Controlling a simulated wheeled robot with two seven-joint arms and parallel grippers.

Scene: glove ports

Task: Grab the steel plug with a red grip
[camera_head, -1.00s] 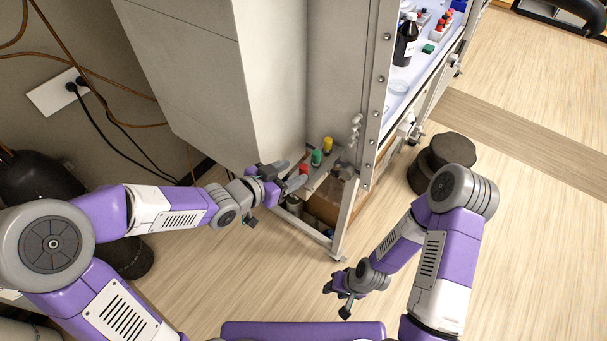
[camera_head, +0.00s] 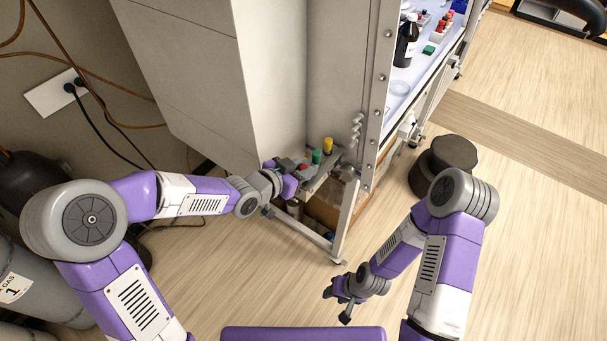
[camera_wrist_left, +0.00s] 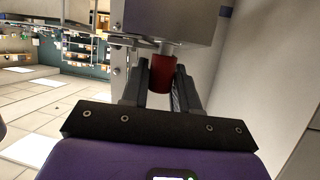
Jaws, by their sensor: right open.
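The steel plug with a red grip (camera_head: 303,167) sits in a row with green and yellow ones on a small ledge at the cabinet's lower corner. In the left wrist view its red grip (camera_wrist_left: 162,74) hangs below a grey metal part in the picture, between my left gripper's fingers. My left gripper (camera_head: 295,168) is at the red grip, with one finger on each side; the fingers look open, with no clear contact (camera_wrist_left: 162,90). My right gripper (camera_head: 338,293) is open and empty, low over the floor and well away from the plug.
A green-topped plug (camera_head: 316,157) and a yellow-topped plug (camera_head: 328,144) stand close beside the red one. The cabinet's metal post (camera_head: 346,215) rises just right of the ledge. A dark round weight-like object (camera_head: 453,151) stands on the floor at right.

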